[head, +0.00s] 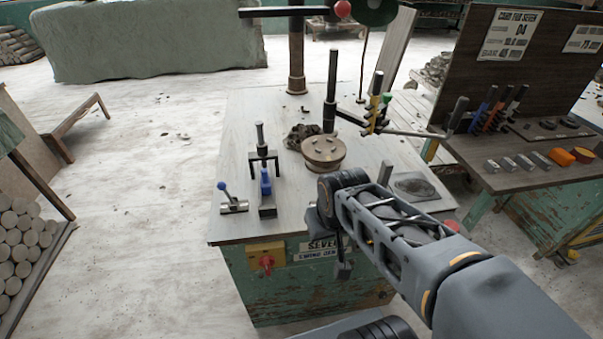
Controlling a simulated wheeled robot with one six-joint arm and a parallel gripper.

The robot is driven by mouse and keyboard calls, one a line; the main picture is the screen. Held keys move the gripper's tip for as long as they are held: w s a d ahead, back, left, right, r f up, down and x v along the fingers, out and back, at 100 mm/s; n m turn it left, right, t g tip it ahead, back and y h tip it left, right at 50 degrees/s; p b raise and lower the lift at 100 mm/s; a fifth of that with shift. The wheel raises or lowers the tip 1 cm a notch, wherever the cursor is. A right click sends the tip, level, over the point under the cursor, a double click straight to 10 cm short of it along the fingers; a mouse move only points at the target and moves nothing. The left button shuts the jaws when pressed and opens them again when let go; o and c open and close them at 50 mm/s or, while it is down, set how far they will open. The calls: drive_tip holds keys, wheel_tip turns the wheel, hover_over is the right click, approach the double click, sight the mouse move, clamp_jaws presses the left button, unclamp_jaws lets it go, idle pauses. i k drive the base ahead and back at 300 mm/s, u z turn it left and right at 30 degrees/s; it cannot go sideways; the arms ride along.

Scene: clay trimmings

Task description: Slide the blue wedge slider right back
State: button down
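The blue wedge slider (265,182) appears as a small blue block in a dark narrow guide on the pale bench top. A dark upright clamp frame (263,157) stands just behind it. How far along its guide the slider sits is hard to tell. My arm comes in from the lower right and bends to the right of the slider. My gripper (343,268) seems to hang at the bench's front edge, apart from the slider; its fingers are too small and dark to read.
A blue-knobbed lever on a metal cylinder (234,206) lies left of the slider. A round brass-coloured disc (323,152) and a tall dark post (331,90) stand to the right and behind. A yellow box with a red knob (266,258) is on the bench front.

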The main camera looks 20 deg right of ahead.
sight(266, 190)
drive_tip(key=z, duration=1)
drive_tip(key=k, duration=0.9)
drive_tip(key=u, duration=1.55)
drive_tip(key=i, duration=0.5)
drive_tip(key=u, duration=0.05)
